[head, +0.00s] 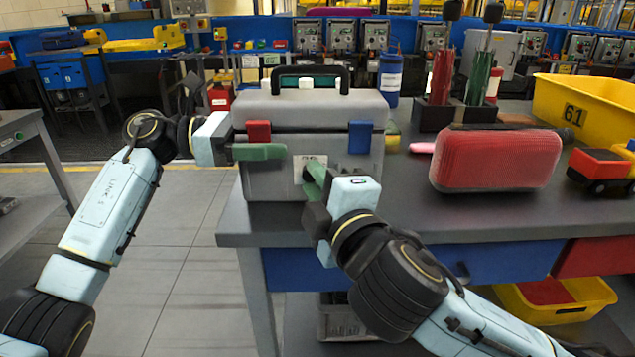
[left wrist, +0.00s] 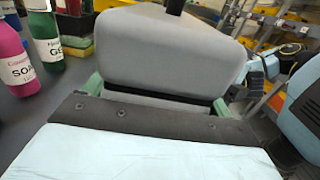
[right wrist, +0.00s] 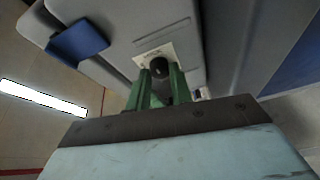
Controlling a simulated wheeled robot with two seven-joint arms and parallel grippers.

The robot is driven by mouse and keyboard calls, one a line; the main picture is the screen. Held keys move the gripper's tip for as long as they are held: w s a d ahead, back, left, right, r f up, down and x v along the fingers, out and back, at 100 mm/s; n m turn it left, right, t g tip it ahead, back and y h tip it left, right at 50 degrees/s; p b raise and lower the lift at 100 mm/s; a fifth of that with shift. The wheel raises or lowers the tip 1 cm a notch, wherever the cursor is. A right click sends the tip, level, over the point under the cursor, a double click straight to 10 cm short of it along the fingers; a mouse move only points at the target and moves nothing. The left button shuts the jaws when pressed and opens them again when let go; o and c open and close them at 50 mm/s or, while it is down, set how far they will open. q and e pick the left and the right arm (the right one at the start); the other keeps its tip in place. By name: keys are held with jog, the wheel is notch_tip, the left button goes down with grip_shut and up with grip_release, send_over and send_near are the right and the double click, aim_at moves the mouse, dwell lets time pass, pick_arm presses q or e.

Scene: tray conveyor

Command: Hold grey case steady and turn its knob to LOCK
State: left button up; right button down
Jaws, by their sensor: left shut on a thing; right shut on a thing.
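The grey case (head: 282,178) stands upright at the table's left end, with a black handle on top and a red latch (head: 258,132) and blue latch (head: 360,137) in front. My left gripper (head: 262,152) is shut on the case's left side, one green finger across its front; the left wrist view shows the case (left wrist: 165,50) between both fingers. My right gripper (head: 313,180) is at the case front. In the right wrist view its fingers are shut on the dark knob (right wrist: 160,67), in front of a pale label plate (right wrist: 147,57). The plate's lettering is too small to read.
A red ribbed case (head: 495,160) lies right of the grey case, with a red toy truck (head: 600,172) and a yellow bin (head: 590,105) beyond. Bottles and a tool holder (head: 470,112) stand behind. Floor left of the table is open.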

jog(key=c, duration=1.2)
grip_release()
jog(key=shift+c, duration=0.2)
jog(key=shift+s, duration=0.15)
jog(key=v, duration=0.7)
jog(key=shift+s+d, duration=0.15)
pick_arm(q)
jog(key=o, duration=1.6)
jog(key=shift+c, duration=0.2)
